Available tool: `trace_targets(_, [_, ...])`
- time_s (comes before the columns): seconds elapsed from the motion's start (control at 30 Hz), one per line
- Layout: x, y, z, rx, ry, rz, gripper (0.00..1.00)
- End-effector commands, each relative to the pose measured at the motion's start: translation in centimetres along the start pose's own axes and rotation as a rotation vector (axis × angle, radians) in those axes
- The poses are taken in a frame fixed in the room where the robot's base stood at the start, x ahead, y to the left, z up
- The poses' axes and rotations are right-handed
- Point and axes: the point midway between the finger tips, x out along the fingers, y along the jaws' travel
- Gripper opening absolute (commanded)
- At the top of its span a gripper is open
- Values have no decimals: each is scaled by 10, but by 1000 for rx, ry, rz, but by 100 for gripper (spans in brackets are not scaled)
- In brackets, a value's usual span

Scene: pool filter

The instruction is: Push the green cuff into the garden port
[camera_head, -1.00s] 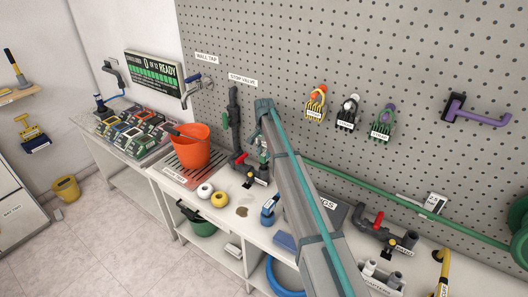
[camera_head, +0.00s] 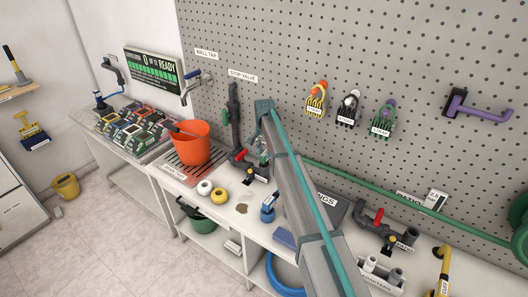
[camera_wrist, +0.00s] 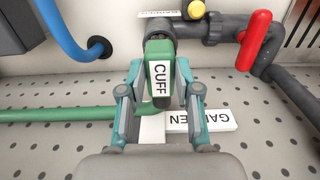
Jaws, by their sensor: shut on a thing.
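The green cuff (camera_wrist: 158,75), marked CUFF, is between the two fingers of my gripper (camera_wrist: 160,103) in the wrist view, and the gripper is shut on it. A green hose (camera_wrist: 60,114) runs in from the left to below the cuff. The cuff's top edge lies against the dark grey pipe end (camera_wrist: 162,27) in the picture; I cannot tell how far it is seated. In the head view my arm largely hides the gripper and cuff, near the small valve assembly.
A red-handled valve (camera_wrist: 256,36) and yellow knob (camera_wrist: 197,9) are close by, upper right in the wrist view. A blue hose (camera_wrist: 66,36) is at upper left. An orange bucket (camera_head: 192,145) and a dark upright pipe (camera_head: 233,118) stand left of my arm.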

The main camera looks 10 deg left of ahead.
Motion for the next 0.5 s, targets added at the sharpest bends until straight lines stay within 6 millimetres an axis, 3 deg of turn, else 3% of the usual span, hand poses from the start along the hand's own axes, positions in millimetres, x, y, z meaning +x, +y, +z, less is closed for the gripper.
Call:
trace_targets(0.33, [8, 0, 0, 0, 0, 0, 0])
trace_targets(0.37, [7, 0, 0, 0, 0, 0, 37])
trace_targets(0.5, [6, 0, 0, 0, 0, 0, 61])
